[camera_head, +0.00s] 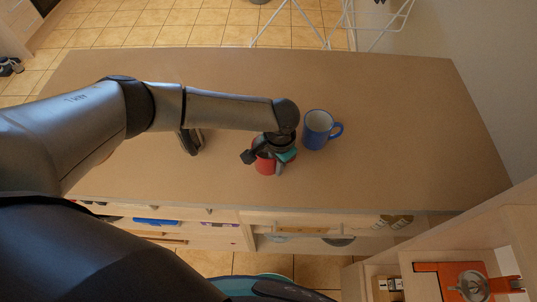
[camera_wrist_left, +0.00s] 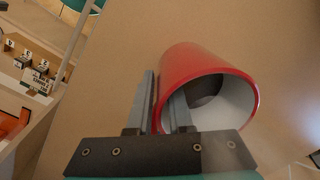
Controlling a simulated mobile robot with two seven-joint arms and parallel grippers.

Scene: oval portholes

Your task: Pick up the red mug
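The red mug (camera_head: 265,166) is on the brown tabletop, below my left wrist in the head view and partly hidden by the gripper. In the left wrist view the red mug (camera_wrist_left: 192,62) shows its red side and pale inside, with its mouth toward the camera. My left gripper (camera_head: 281,160) is at the mug; its fingers (camera_wrist_left: 163,95) lie close together across the rim, one outside the wall and one inside. They look shut on the wall. I see no clear gap under the mug. My right gripper is not in view.
A blue mug (camera_head: 318,130) stands upright just right of the red mug. A dark grey object (camera_head: 190,141) lies left, partly behind my arm. The table (camera_head: 400,120) is clear to the right. Open shelves with items lie along its near edge.

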